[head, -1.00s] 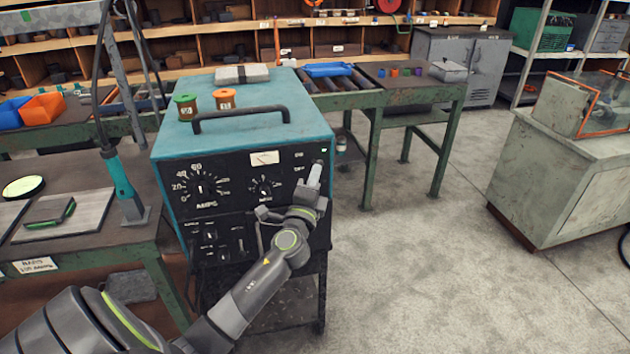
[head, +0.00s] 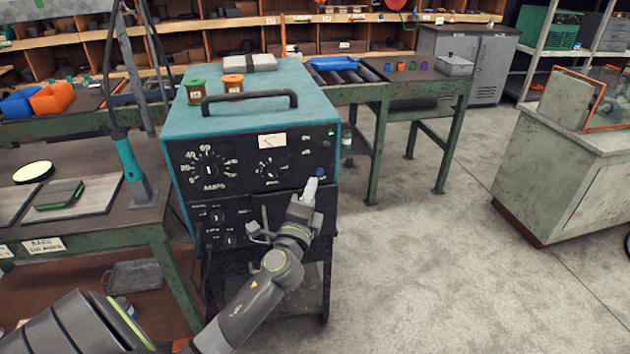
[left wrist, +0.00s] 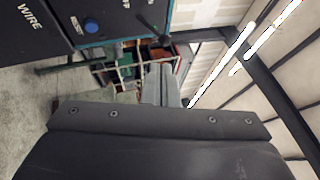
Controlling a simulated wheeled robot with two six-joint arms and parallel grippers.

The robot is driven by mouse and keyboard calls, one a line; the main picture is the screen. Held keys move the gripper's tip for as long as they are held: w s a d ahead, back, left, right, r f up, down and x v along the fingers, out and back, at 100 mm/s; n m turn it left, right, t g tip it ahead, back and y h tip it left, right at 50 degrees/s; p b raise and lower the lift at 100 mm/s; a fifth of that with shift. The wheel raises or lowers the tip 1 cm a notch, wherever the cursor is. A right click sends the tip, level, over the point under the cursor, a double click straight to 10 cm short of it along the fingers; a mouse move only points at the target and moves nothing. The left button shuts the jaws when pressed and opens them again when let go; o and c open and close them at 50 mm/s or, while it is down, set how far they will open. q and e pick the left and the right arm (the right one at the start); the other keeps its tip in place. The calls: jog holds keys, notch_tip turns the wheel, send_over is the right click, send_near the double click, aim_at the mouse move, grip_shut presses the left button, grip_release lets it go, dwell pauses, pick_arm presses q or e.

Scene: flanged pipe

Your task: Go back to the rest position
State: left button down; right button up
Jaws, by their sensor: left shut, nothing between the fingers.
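My left gripper (head: 310,186) is shut and empty. In the head view it points up in front of the right side of the teal power source's black front panel (head: 245,165). Its fingertips show just below a blue button (head: 319,171); I cannot tell whether they touch the panel. In the left wrist view, the shut fingers (left wrist: 163,80) stand in the middle, apart from the panel with the blue button (left wrist: 92,25) at the upper left. My right gripper is in neither view.
A workbench (head: 90,222) is at the left, a roller table (head: 415,85) behind. A grey cabinet (head: 565,165) stands at the right, with clear floor (head: 410,270) between.

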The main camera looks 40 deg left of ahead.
pick_arm(q)
jog(key=s+d, duration=0.2)
jog(key=s, duration=0.2)
jog(key=s+a+f+n+g+h, duration=0.1)
jog(key=s+f+n+g, duration=0.15)
jog(key=f, duration=0.95)
jog(key=s+f+n+g+h, duration=0.15)
jog(key=f+g, duration=0.25)
jog(key=f, duration=0.9)
jog(key=s+a+f+n+g+h, duration=0.1)
jog(key=s+f+n+g, duration=0.15)
jog(key=f, duration=0.95)
jog(key=s+d+f+n+g+h, duration=0.1)
jog(key=s+d+f+n+g, duration=0.15)
jog(key=s+f, duration=0.7)
jog(key=s+d+f+n+g, duration=0.1)
jog(key=s+f+n+g, duration=0.2)
jog(key=s+f, duration=0.65)
jog(key=s+d+f+n+g+h, duration=0.1)
jog(key=s+d+f+n+g, duration=0.1)
jog(key=s, duration=0.7)
jog(key=s+d+f+n+g, duration=0.2)
jog(key=s+f, duration=0.1)
jog(key=s, duration=0.6)
jog(key=shift+s+f+h+b, duration=0.15)
jog(key=shift+f+h+b, duration=0.2)
jog(key=shift+f+b, duration=0.05)
